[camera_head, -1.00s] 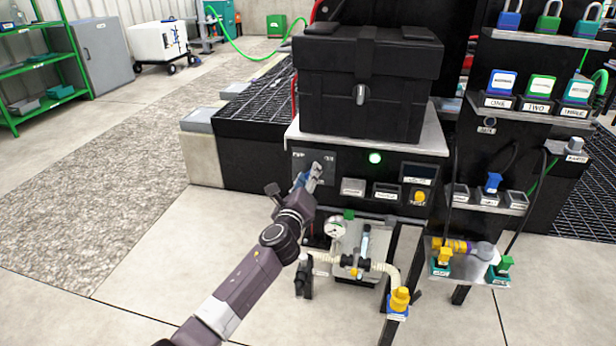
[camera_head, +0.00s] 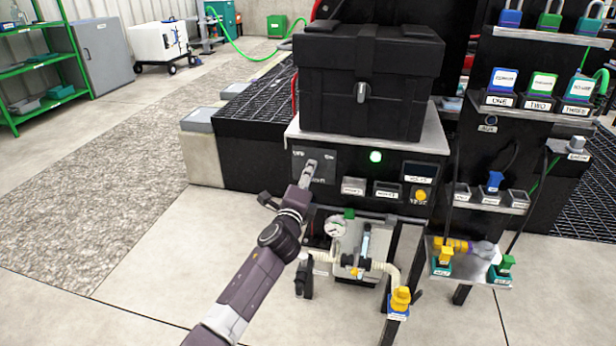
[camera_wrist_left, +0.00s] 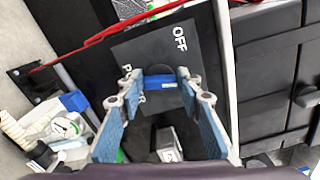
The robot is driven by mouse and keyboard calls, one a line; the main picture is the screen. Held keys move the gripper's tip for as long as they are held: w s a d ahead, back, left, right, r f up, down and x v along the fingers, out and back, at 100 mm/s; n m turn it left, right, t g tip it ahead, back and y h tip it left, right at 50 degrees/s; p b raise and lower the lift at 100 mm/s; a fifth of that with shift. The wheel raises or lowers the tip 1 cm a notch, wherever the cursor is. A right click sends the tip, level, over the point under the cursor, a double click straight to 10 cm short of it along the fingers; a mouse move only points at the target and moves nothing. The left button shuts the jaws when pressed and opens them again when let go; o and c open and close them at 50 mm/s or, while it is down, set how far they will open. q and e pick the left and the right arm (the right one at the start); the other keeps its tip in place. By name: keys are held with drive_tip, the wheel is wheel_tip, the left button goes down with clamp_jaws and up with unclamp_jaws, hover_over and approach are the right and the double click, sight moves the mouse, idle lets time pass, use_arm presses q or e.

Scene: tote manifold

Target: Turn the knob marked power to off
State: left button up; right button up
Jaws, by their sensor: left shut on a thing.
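The power knob (camera_wrist_left: 160,82) is blue and sits on a dark panel plate (camera_wrist_left: 150,50) with the word OFF printed on it. In the head view the plate (camera_head: 328,160) is on the left of the black cabinet front, and my gripper hides the knob. My left gripper (camera_wrist_left: 157,76) has its two fingertips on either side of the knob, shut on it. In the head view my left gripper (camera_head: 311,170) reaches the plate from below. Part of the lettering near the fingertips is covered. My right gripper is not in view.
A lit green lamp (camera_head: 376,157) and a yellow button (camera_head: 421,195) are right of the plate. A black case (camera_head: 368,85) stands on the shelf above. A gauge (camera_head: 336,227) and pipework (camera_head: 385,268) are below. A red cable (camera_wrist_left: 110,33) crosses the wrist view.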

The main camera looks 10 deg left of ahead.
use_arm(q)
drive_tip(key=n, duration=0.8)
drive_tip(key=n+p, duration=0.1)
drive_tip(key=n, duration=0.3)
drive_tip(key=shift+d+f, duration=0.1)
drive_tip(key=shift+f, duration=0.3)
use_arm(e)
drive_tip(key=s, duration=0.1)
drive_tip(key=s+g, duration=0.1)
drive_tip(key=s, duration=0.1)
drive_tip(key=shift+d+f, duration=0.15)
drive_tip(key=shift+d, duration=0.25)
use_arm(q)
drive_tip(key=o, duration=1.2)
drive_tip(key=shift+c, duration=0.2)
drive_tip(key=shift+s, duration=0.1)
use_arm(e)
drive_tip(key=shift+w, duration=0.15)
use_arm(q)
drive_tip(key=s, duration=1.1)
drive_tip(key=shift+s, duration=0.4)
